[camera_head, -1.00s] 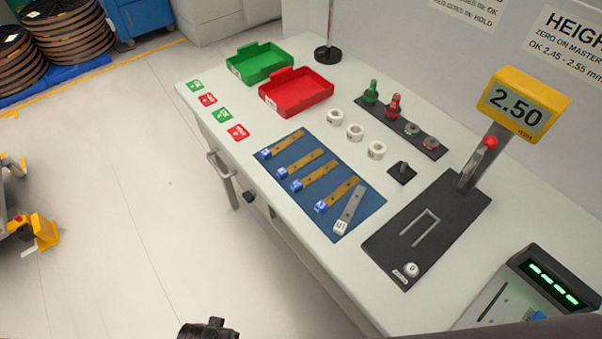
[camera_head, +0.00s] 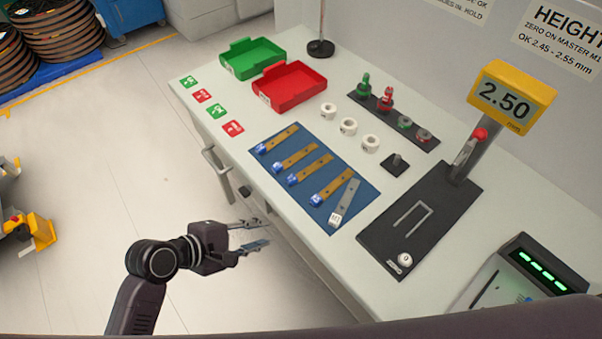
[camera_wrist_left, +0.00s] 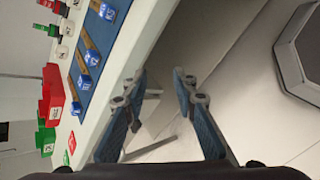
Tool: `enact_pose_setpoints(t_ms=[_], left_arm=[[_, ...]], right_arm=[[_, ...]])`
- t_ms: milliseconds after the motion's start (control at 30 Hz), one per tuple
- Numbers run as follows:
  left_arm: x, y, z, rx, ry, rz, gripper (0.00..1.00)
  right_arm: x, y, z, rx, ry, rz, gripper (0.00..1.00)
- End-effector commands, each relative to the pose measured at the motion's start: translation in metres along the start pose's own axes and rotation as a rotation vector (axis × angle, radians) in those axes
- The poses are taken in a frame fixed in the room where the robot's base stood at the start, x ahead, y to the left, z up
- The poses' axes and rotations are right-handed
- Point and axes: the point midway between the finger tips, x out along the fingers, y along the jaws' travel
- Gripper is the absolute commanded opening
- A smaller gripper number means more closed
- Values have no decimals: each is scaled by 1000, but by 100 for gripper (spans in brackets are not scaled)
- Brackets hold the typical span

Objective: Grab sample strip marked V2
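Several brown strips with blue end tags lie side by side on a blue mat (camera_head: 345,211); the tag markings are too small for me to tell which is V2. They include a far-left strip (camera_head: 280,137), a middle strip (camera_head: 314,166) and a right strip (camera_head: 336,182). A grey strip (camera_head: 347,197) with a white tag lies at the mat's right end. My left gripper (camera_head: 266,234) is open and empty, off the table's front edge and apart from the strips. Its spread fingers (camera_wrist_left: 158,85) also show in the left wrist view. My right gripper is not in view.
Green tray (camera_head: 252,57) and red tray (camera_head: 290,86) stand at the table's back left. White rings (camera_head: 349,126) and a dark rack with green and red pieces (camera_head: 386,101) lie behind the mat. A height gauge (camera_head: 419,218) stands right. A handle (camera_head: 212,160) juts from the table front.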

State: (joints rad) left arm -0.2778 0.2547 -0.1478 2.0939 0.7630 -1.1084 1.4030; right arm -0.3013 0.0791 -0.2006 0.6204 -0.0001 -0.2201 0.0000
Motion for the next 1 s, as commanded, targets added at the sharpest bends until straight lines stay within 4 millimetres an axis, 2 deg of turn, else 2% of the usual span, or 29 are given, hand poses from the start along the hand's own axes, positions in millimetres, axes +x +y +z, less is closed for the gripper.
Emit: enact_pose_setpoints(t_ms=[200,400,633,1000], left_arm=[[6,52,4,-499,-148,101,26],[4,86,2,-843,-261,139,26],[10,100,2,-970,-305,147,26],[51,117,10,-966,-304,147,26]], right_arm=[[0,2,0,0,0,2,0],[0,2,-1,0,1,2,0],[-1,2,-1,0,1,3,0],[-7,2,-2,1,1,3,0]])
